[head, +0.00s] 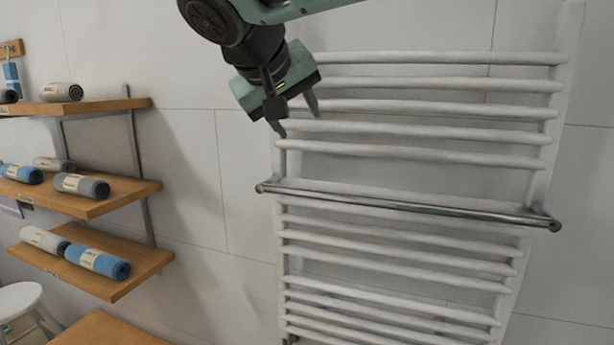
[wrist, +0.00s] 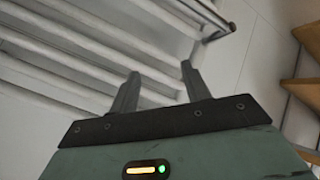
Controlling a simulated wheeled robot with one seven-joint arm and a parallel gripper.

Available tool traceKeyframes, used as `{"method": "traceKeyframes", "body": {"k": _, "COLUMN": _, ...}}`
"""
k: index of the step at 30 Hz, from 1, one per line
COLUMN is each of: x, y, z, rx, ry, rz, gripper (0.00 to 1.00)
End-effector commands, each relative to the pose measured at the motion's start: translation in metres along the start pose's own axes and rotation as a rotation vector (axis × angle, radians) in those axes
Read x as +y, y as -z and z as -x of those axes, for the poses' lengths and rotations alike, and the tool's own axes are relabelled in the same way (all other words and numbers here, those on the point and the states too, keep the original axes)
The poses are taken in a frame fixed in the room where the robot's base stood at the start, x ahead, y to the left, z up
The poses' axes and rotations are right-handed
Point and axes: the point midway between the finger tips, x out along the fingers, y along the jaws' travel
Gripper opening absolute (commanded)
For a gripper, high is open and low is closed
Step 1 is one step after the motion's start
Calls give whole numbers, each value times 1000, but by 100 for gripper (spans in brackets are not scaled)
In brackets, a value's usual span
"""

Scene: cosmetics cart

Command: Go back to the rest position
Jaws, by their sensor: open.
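My gripper (head: 298,122) is at the top middle of the head view, in front of the upper left part of a white towel radiator. Its two dark fingers point down and stand apart, with nothing between them. In the wrist view my gripper (wrist: 159,85) also shows open and empty, with radiator bars behind the fingers.
The white radiator (head: 430,110) is on the tiled wall, with a chrome rail (head: 405,205) across it. Wooden shelves (head: 110,200) with rolled towels (head: 98,263) are at left. A white stool (head: 20,298) and a wooden surface (head: 105,332) are at lower left.

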Motion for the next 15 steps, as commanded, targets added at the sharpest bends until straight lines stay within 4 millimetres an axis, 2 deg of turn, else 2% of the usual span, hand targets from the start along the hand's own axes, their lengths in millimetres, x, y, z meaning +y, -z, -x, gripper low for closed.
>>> {"method": "traceKeyframes", "body": {"k": 3, "x": -11, "y": -60, "z": -21, "rx": -123, "ry": 155, "rz": 127, "gripper": 47}}
{"method": "traceKeyframes", "body": {"k": 5, "x": -18, "y": -93, "z": -27, "rx": -177, "ry": 234, "rz": 180, "gripper": 47}}
{"method": "traceKeyframes", "body": {"k": 6, "x": -22, "y": -116, "z": -29, "rx": -211, "ry": 287, "rz": 210, "gripper": 47}}
{"method": "traceKeyframes", "body": {"k": 8, "x": -28, "y": -151, "z": -30, "rx": -259, "ry": 362, "rz": 248, "gripper": 47}}
{"method": "traceKeyframes", "body": {"k": 15, "x": -38, "y": -296, "z": -19, "rx": -415, "ry": 610, "rz": 314, "gripper": 47}}
